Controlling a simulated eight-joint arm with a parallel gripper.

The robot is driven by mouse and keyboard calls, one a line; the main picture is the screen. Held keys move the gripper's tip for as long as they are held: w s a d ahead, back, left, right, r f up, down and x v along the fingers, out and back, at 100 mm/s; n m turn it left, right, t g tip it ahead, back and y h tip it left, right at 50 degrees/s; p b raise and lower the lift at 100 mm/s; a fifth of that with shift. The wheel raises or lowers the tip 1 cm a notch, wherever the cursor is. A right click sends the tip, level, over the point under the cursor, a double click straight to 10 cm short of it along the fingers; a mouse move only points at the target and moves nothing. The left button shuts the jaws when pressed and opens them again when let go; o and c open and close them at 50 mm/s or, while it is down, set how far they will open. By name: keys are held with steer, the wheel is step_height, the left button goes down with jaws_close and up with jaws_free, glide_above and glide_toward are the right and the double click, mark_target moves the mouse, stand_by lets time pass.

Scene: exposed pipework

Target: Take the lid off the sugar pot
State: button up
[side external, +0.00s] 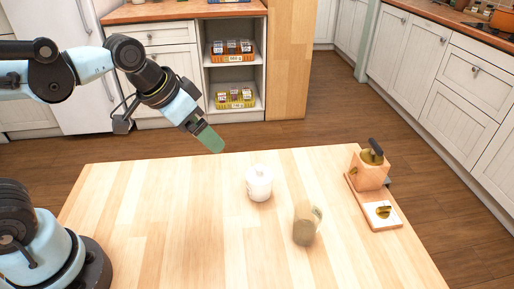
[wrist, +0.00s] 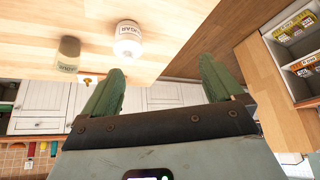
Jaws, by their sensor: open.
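The sugar pot (side external: 259,187) is a white round jar standing upright on the wooden table (side external: 190,240). Its lid (side external: 259,171) sits on top, with a small knob. In the wrist view the sugar pot (wrist: 128,44) appears upside down with part of a SUGAR label showing. My gripper (side external: 212,143) is above the far edge of the table, to the left of the pot and higher than it, apart from it. In the wrist view my gripper's two green fingers (wrist: 160,85) are spread wide with nothing between them.
A brownish labelled jar or mug (side external: 304,225) stands right of the sugar pot, close by. A wooden block with a dark-handled item (side external: 369,170) and a small board with a brass piece (side external: 384,214) are at the table's right. The table's left and front are clear.

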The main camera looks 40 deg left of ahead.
mark_target(259, 166)
steer(key=w+d+m+g, duration=0.2)
steer(key=w+d+m, duration=0.15)
steer(key=d, duration=0.25)
steer(key=shift+n+h, duration=0.25)
steer(key=shift+h, duration=0.25)
steer(key=shift+w+d+x, duration=0.1)
steer(key=shift+d+x, duration=0.05)
steer(key=shift+x, duration=1.75)
steer(key=shift+w+d+x, duration=0.1)
steer(key=shift+x, duration=1.8)
steer(key=shift+w+d+x, duration=0.1)
steer(key=shift+d+x, duration=0.05)
steer(key=shift+x, duration=1.75)
steer(key=shift+r, duration=0.15)
steer(key=c, duration=1.1)
